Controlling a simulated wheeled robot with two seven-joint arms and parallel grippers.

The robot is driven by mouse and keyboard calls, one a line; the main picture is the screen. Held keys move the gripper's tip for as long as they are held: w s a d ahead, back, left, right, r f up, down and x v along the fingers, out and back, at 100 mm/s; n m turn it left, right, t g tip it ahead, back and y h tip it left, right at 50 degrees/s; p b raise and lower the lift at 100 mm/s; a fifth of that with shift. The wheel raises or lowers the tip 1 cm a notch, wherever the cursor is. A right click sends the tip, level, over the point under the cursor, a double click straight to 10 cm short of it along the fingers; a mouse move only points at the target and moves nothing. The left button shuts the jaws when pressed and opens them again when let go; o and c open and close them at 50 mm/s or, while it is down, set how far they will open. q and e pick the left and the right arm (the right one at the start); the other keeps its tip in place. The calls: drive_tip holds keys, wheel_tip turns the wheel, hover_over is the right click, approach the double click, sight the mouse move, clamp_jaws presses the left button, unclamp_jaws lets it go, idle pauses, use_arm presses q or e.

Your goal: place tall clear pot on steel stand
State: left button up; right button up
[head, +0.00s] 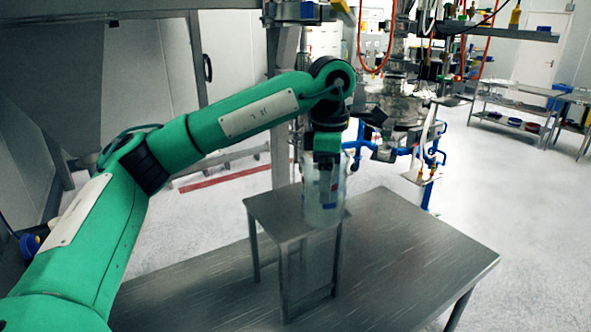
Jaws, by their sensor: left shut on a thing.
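The tall clear pot (311,205) is a see-through cylinder, upright, at the right part of the steel stand in the head view. My left gripper (328,192) points down at the pot and is shut on it; its fingers show dimly against the clear wall. The steel stand (268,208) is a small flat-topped metal stand with thin legs. The pot's base overlaps the stand's right part in the picture; I cannot tell whether it touches the top. My right gripper is not in view.
The stand is on a larger steel table (420,257), whose right part is bare. Behind it are blue-framed equipment (398,155) and hanging hoses. Steel shelving (515,115) stands far right. Pale floor lies open on the right.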

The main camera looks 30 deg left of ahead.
use_arm(q)
drive_tip(key=w+a+f+p, duration=0.1)
drive_tip(key=a+p, duration=0.1)
drive_tip(key=a, duration=0.1)
drive_tip(key=w+a+f+p, duration=0.1)
drive_tip(key=w+a, duration=0.1)
drive_tip(key=a, duration=0.1)
drive_tip(key=w+a+f+p, duration=0.1)
drive_tip(key=w+a+p, duration=0.1)
drive_tip(key=a, duration=0.1)
drive_tip(key=shift+w+a+f+p, duration=0.2)
drive_tip(key=shift+f+p, duration=0.05)
drive_tip(key=shift+p, duration=0.05)
